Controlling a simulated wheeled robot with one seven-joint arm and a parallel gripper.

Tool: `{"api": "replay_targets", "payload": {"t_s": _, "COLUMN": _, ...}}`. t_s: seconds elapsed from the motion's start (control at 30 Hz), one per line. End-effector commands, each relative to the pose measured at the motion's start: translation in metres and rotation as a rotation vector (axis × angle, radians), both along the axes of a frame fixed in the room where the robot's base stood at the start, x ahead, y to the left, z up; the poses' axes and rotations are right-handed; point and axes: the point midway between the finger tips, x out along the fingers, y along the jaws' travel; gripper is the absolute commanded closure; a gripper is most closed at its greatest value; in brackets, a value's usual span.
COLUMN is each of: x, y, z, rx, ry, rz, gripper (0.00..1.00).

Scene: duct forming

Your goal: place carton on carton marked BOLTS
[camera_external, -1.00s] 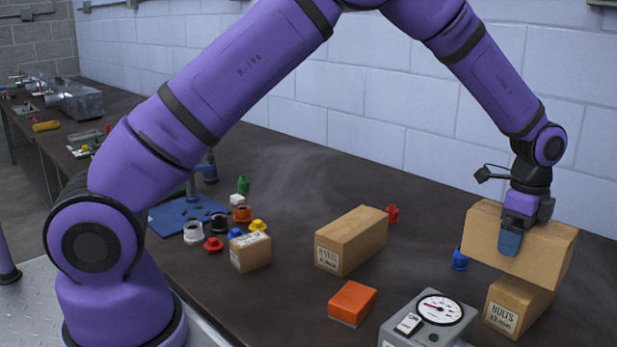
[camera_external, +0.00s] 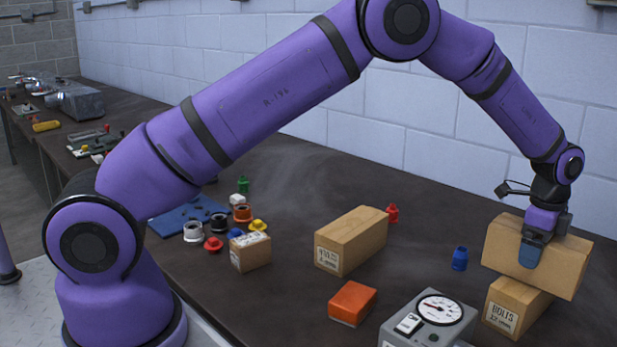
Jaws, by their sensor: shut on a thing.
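My gripper (camera_external: 538,248) points down and is shut on a plain brown carton (camera_external: 505,250) at the right. One blue-grey finger shows on the carton's near face; the other finger is hidden behind it. The carton marked BOLTS (camera_external: 503,314) lies on the dark table directly below. The held carton overlaps its top in the picture and sits a bit to the right. I cannot tell whether the two cartons touch or a small gap is left between them.
A gauge box (camera_external: 432,322) stands just left of the BOLTS carton. A blue fitting (camera_external: 460,259) stands close behind it. Another long carton (camera_external: 352,240), an orange block (camera_external: 352,303) and a small carton (camera_external: 250,252) lie further left. The wall (camera_external: 430,140) is behind the table.

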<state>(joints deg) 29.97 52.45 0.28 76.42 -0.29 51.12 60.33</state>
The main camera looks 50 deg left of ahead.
Motion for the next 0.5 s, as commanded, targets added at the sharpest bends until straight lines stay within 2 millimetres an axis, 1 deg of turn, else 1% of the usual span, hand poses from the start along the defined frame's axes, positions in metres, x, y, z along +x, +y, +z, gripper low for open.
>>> {"api": "replay_targets", "payload": {"t_s": 0.23, "x": 0.0003, "y": 0.0000, "z": -0.0025, "rx": -0.001, "ry": -0.001, "rz": 0.000, "gripper": 0.49}}
{"api": "replay_targets", "payload": {"t_s": 0.27, "x": 0.0000, "y": 0.0001, "z": -0.0027, "rx": 0.000, "ry": 0.000, "rz": 0.000, "gripper": 0.03}}
{"api": "replay_targets", "payload": {"t_s": 0.3, "x": 0.0000, "y": 0.0001, "z": -0.0026, "rx": 0.000, "ry": 0.000, "rz": 0.000, "gripper": 0.00}}
{"api": "replay_targets", "payload": {"t_s": 0.5, "x": 0.0000, "y": 0.0000, "z": -0.0021, "rx": 0.000, "ry": 0.000, "rz": 0.000, "gripper": 0.00}}
